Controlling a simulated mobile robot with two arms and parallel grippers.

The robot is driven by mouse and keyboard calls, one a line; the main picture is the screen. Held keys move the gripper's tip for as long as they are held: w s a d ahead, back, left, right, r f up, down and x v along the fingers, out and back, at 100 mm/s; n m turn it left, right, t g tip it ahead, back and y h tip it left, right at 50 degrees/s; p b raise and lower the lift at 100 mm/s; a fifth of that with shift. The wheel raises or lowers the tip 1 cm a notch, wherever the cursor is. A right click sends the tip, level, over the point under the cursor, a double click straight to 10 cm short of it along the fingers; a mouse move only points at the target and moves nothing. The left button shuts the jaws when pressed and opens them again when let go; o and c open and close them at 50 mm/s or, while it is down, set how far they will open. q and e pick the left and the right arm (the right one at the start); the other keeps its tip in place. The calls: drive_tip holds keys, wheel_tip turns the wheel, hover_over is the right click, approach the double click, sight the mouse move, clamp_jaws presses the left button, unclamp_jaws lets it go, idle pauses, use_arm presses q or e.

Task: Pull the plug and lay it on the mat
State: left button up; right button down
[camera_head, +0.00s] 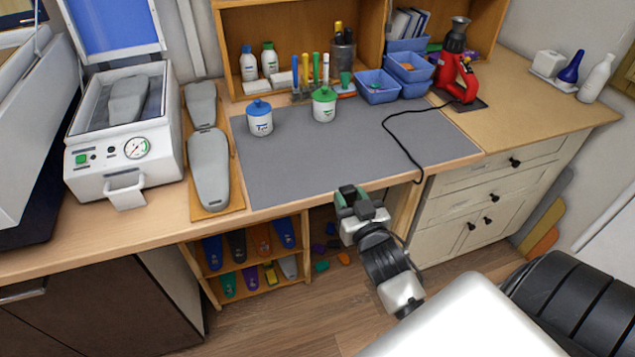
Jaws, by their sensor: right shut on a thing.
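My right gripper (358,199) is in front of the bench's front edge, just below and in front of the grey mat. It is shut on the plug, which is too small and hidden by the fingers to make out. A black cord (398,142) runs from the red machine (459,78) across the right part of the mat (290,165) and over the bench edge, right of the gripper. Its lower end is not clearly visible. My left gripper is not in view.
A blue-lidded jar (259,118) and a green-lidded jar (324,104) stand on the mat's back half. The mat's front and middle are clear. Blue bins (377,87) stand behind. A white press (122,150) and grey forms (209,170) are at left.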

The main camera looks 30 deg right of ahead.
wheel_tip(320, 180, up, 2)
drive_tip(key=shift+r+p, duration=0.1)
drive_tip(key=shift+p, duration=0.65)
